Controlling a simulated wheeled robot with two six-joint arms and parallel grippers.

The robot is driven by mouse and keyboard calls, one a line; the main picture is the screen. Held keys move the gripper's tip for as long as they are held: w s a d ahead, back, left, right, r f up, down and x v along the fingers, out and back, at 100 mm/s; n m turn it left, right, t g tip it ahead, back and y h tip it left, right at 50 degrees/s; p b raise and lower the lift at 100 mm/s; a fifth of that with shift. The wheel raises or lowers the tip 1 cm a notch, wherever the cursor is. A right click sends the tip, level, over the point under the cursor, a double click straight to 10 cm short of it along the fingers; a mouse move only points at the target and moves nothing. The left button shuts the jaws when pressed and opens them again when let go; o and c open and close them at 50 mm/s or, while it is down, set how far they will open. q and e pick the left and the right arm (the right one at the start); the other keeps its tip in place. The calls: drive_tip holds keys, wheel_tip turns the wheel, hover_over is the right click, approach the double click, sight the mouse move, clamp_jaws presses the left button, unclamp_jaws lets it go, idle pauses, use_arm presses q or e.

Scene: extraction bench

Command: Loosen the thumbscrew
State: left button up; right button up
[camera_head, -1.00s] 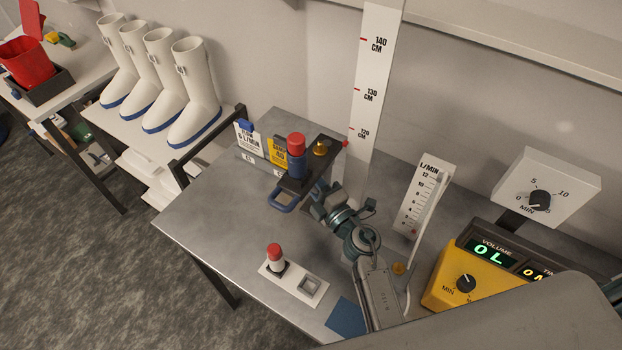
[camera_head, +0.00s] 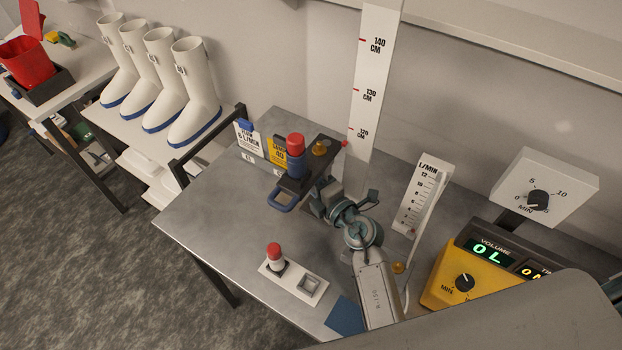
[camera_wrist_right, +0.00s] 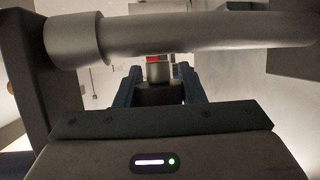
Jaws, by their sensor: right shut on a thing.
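The dark carriage (camera_head: 306,172) sits on the height scale pole (camera_head: 373,75), its red pointer just below the 120 cm mark. It carries a red-capped blue tube (camera_head: 296,160), a brass knob (camera_head: 320,148) and a blue loop handle (camera_head: 281,198). My right gripper (camera_head: 318,198) is at the carriage's near side. In the right wrist view, a short grey cylindrical knob (camera_wrist_right: 158,72), which looks like the thumbscrew, sits between the dark blue fingers, and the gripper is shut on it. In the head view the gripper hides this knob. My left gripper is not in view.
A white holder with a red-capped tube (camera_head: 274,257) stands on the metal bench (camera_head: 205,215). A flowmeter (camera_head: 421,195) and a yellow pump (camera_head: 462,280) are at right. Sign cards (camera_head: 249,140) stand behind left. The bench's left part is clear.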

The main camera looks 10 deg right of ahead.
drive_tip(key=shift+f+n+g+h, duration=0.2)
drive_tip(key=shift+n+g+h, duration=0.2)
drive_tip(key=shift+g+h, duration=0.45)
drive_tip(key=o, duration=1)
drive_tip(key=shift+s, duration=0.15)
drive_tip(key=shift+s+d, duration=0.15)
drive_tip(key=shift+s, duration=0.1)
drive_tip(key=shift+b+v, duration=1.75)
drive_tip(key=shift+v, duration=3.3)
